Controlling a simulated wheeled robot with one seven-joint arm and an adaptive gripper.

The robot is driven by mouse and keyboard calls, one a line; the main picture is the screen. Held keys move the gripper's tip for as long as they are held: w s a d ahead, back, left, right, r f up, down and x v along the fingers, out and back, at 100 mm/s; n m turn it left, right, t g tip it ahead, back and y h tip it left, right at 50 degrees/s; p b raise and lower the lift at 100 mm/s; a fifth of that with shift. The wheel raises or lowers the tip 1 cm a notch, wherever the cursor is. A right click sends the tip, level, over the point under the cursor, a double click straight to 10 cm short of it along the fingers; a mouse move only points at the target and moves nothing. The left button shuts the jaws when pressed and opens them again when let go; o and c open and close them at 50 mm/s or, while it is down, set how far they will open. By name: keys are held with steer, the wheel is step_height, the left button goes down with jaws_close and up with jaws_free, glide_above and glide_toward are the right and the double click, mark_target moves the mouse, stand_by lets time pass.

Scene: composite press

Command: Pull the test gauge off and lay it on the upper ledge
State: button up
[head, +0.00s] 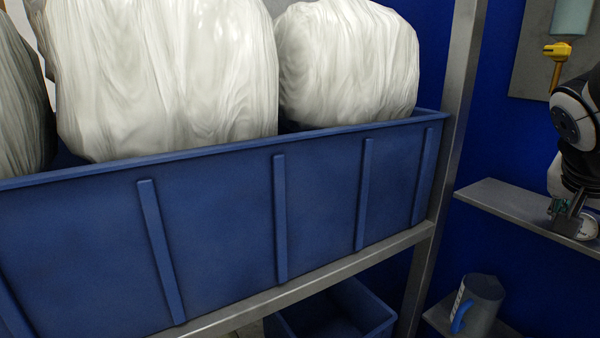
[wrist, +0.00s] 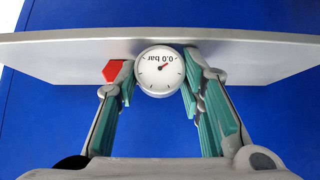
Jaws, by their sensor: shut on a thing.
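The test gauge (wrist: 160,68) is a round white dial with a grey rim; its "0.0 bar" text appears upside down in the wrist view. My gripper (wrist: 160,78) is shut on it, one teal-padded finger at each side. In the head view the gauge (head: 588,229) shows partly at the right edge, below my gripper (head: 571,211). The upper ledge (head: 500,202) is a grey metal shelf on the blue wall. The gauge is right at this ledge (wrist: 60,58); I cannot tell whether it rests on it.
A red angular piece (wrist: 112,70) shows beside the left finger in the wrist view. A grey jug (head: 483,300) with a blue handle stands on a lower ledge. A yellow fitting (head: 557,51) is on the wall panel. A blue bin (head: 220,220) with white bundles fills the left.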

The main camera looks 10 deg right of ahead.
steer(key=o, duration=1.4)
steer(key=v, duration=1.2)
